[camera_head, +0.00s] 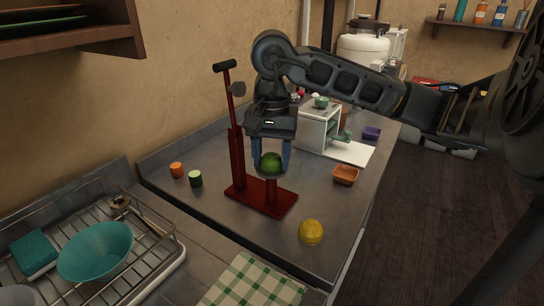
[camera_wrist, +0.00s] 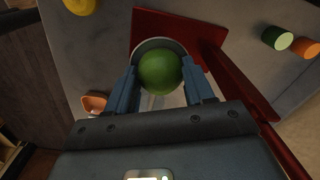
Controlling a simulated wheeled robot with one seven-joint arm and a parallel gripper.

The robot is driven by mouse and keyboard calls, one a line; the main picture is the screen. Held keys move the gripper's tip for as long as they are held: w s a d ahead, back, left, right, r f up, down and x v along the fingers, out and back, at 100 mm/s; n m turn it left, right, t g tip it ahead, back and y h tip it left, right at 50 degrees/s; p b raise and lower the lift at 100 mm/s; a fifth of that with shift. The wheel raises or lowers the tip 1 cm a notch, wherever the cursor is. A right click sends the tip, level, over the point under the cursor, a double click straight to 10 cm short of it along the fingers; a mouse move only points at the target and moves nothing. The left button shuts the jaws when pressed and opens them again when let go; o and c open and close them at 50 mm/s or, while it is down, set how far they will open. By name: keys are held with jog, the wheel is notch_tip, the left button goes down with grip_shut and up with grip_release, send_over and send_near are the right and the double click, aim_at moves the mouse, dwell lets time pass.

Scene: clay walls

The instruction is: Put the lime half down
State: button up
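The lime half (camera_head: 270,161) is a rounded green piece. It also shows in the wrist view (camera_wrist: 160,73), between the two blue fingers. My gripper (camera_head: 271,165) points down with its fingers closed against the lime half's sides. The lime half appears raised above the counter, over or behind the base of a dark red press (camera_head: 237,160). In the wrist view, a pale round rim (camera_wrist: 160,41) shows beyond the lime half; I cannot tell whether they touch. The lime half's cut face is hidden.
A yellow fruit (camera_head: 311,232) lies on the counter (camera_head: 215,222) at the front right. An orange bowl (camera_head: 346,175) and a white box-like machine (camera_head: 318,128) stand right. A dish rack (camera_head: 150,245) is at lower left.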

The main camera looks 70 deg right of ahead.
aim_at(271, 153)
jog(key=o, duration=0.4)
jog(key=shift+s+f, duration=0.1)
jog(key=shift+f, duration=0.75)
jog(key=shift+o, duration=0.2)
jog(key=shift+r, duration=0.1)
jog(key=r+p, duration=0.1)
jog(key=p, duration=0.1)
jog(key=shift+r+p, duration=0.2)
jog(key=shift+p, duration=0.15)
jog(key=shift+d+r, duration=0.15)
jog(key=shift+r, duration=0.2)
notch_tip(271, 153, up, 12)
jog(key=shift+f+b, duration=0.2)
jog(key=shift+b, duration=0.2)
